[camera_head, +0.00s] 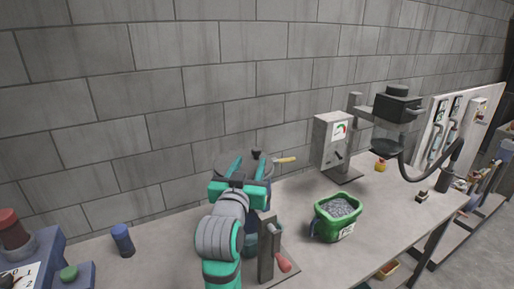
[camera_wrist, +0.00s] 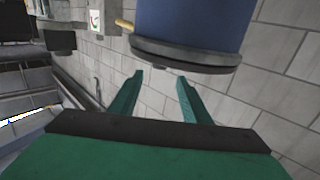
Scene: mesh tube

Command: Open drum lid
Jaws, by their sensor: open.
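In the head view a blue drum stands on the bench behind my arm, mostly hidden by it. Its dark round lid (camera_head: 247,172) lies on top, with a yellow handle (camera_head: 285,160) sticking out to the right. My gripper (camera_head: 249,161) is open and empty, its green fingers over the lid in this view. The wrist view looks upside down: the blue drum body (camera_wrist: 195,22) is at the top, the dark lid rim (camera_wrist: 183,56) below it, and the handle (camera_wrist: 124,24) at its left. The fingers (camera_wrist: 160,80) point towards the rim, apart and empty; contact cannot be told.
A grey post with a red-handled lever (camera_head: 283,262) stands in front of the drum. A green tub of grey pieces (camera_head: 338,215) is to the right, a gauge box (camera_head: 333,142) behind it. A blue cylinder (camera_head: 122,240) stands left. The block wall closes the back.

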